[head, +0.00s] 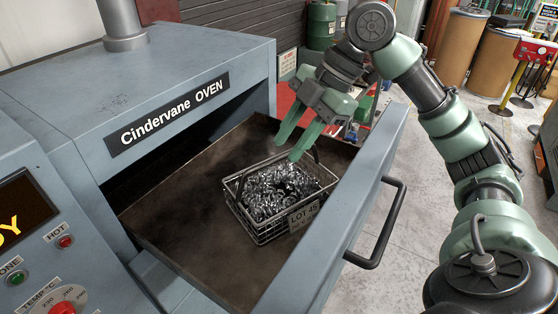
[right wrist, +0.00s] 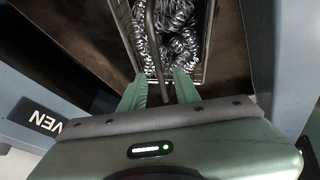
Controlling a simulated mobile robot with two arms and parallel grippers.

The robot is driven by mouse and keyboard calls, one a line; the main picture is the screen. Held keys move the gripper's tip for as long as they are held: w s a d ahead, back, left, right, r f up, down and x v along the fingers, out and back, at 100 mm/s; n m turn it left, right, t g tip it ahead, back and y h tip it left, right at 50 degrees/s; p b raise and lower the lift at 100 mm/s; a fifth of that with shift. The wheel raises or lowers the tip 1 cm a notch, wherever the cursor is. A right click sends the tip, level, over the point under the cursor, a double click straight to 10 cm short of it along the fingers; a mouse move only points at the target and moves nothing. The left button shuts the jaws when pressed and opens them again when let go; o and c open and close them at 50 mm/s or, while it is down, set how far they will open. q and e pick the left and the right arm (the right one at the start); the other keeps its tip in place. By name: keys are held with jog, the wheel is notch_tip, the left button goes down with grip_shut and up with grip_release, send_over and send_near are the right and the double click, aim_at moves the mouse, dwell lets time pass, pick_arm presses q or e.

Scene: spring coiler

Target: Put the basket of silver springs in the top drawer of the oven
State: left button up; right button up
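A wire basket (head: 262,229) of silver springs (head: 275,190) sits on the floor of the oven's pulled-out drawer (head: 190,190). A tag reading "LOT 45" hangs on its side. My right gripper (head: 289,150) is above the basket's far side, pointing down, with its two green fingers apart. In the right wrist view, the dark basket handle (right wrist: 156,50) runs between the spread fingers (right wrist: 160,84); I cannot tell whether they touch it. The springs (right wrist: 178,45) lie beyond. My left gripper is not in view.
The blue-grey oven (head: 200,65) stands at left, its opening behind the drawer. The drawer front (head: 345,215) has a dark handle (head: 385,225). A control panel (head: 35,235) is at lower left. Drums (head: 462,45) and a red stand (head: 533,52) are at the back right.

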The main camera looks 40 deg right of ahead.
jog(key=v, duration=0.5)
jog(key=shift+r, duration=0.1)
